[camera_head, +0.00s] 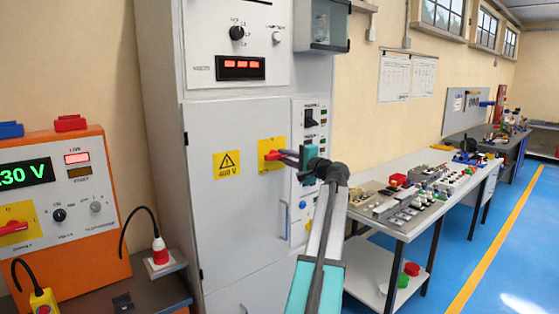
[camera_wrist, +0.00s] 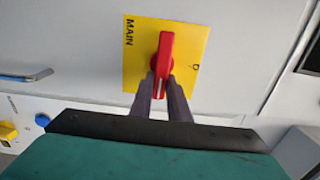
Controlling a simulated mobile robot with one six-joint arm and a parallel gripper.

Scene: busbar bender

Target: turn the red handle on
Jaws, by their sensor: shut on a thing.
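The red handle (camera_wrist: 164,58) is a rotary handle on a yellow plate (camera_wrist: 138,82) on the grey cabinet door. In the wrist view the plate reads "MAIN" at its left, and a letter at its right is partly legible. My gripper (camera_wrist: 161,88) is shut on the lower part of the handle, one dark finger on each side. In the head view the red handle (camera_head: 272,155) lies sideways at the left of my gripper (camera_head: 283,157), which reaches in from the right. The fingers hide part of the handle.
The grey cabinet (camera_head: 230,220) carries a 400 V warning sign (camera_head: 227,165) and a red display (camera_head: 240,68). An orange test unit (camera_head: 85,250) with another red handle (camera_head: 12,228) stands at the left. A workbench (camera_head: 415,220) with parts stands at the right. Blue floor is clear beyond it.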

